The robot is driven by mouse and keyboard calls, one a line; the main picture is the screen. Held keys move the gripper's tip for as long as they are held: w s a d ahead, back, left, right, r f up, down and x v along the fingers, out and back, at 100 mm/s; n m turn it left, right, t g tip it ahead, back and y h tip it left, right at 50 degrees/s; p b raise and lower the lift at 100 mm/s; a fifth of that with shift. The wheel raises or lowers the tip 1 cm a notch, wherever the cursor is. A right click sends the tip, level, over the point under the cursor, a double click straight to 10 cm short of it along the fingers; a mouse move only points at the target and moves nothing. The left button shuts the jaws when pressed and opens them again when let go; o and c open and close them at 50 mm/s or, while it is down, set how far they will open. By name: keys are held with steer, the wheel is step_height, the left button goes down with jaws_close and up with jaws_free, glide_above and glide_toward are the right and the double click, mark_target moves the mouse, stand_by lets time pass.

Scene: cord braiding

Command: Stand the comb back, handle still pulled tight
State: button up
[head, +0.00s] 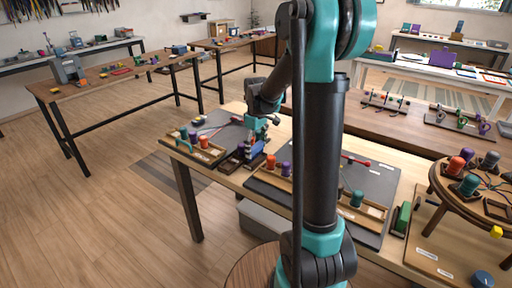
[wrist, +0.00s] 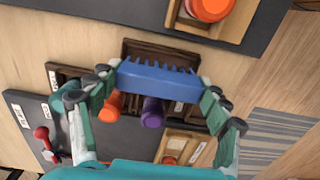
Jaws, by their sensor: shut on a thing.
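The blue comb (wrist: 158,84) is between the fingertips of my gripper (wrist: 160,78), which is shut on its two ends. Its teeth point towards a dark wooden holder (wrist: 132,46) at the top of the wrist view. The comb overlaps the holder in the picture; I cannot tell whether they touch. In the head view the comb (head: 255,151) shows below my gripper (head: 258,134), near the dark holder (head: 231,163). A red-ended handle (wrist: 42,134) lies on a dark mat at left in the wrist view. I cannot tell whether its cord is tight.
Orange (wrist: 114,104) and purple (wrist: 153,112) bobbins show close behind the comb. A larger orange bobbin (wrist: 208,8) sits in a wooden tray at the top. In the head view a round braiding stand (head: 440,180) with several bobbins is at right.

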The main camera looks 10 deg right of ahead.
steer(key=shift+f, duration=1.05)
stand_by(0.4)
steer(key=o, duration=1.2)
steer(key=shift+r, duration=0.1)
